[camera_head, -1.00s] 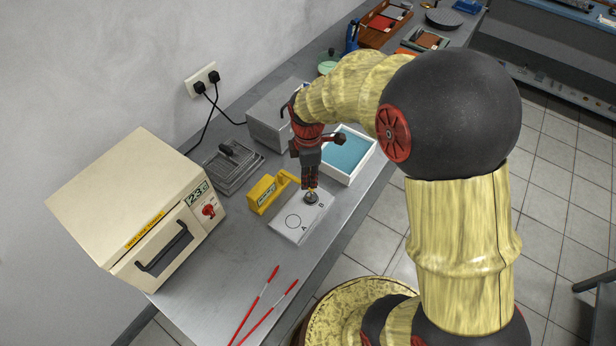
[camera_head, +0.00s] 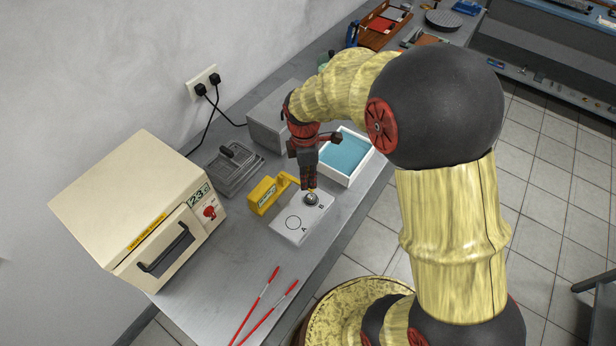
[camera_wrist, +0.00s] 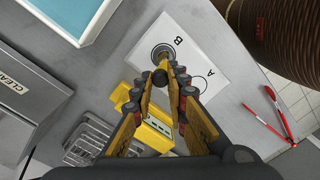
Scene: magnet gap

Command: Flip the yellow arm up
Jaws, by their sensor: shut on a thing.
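The yellow block (camera_head: 264,194) stands on the bench beside the white plate marked A and B (camera_head: 291,222). Its yellow arm (camera_head: 287,179) reaches right, low, toward my gripper (camera_head: 308,186), which hides the far end. A round metal disc (camera_head: 311,199) sits at B; circle A is empty. In the wrist view the yellow block (camera_wrist: 153,130) lies partly behind my fingers. There my gripper (camera_wrist: 163,84) is closed around the end of the yellow arm, with a small dark round part between the fingertips, just short of the metal disc (camera_wrist: 160,53). The contact itself is mostly hidden.
A white tray with a blue inside (camera_head: 345,158) and a grey box (camera_head: 270,122) stand behind my gripper. A cream oven (camera_head: 135,210) and a grey lidded tray (camera_head: 232,168) are left.

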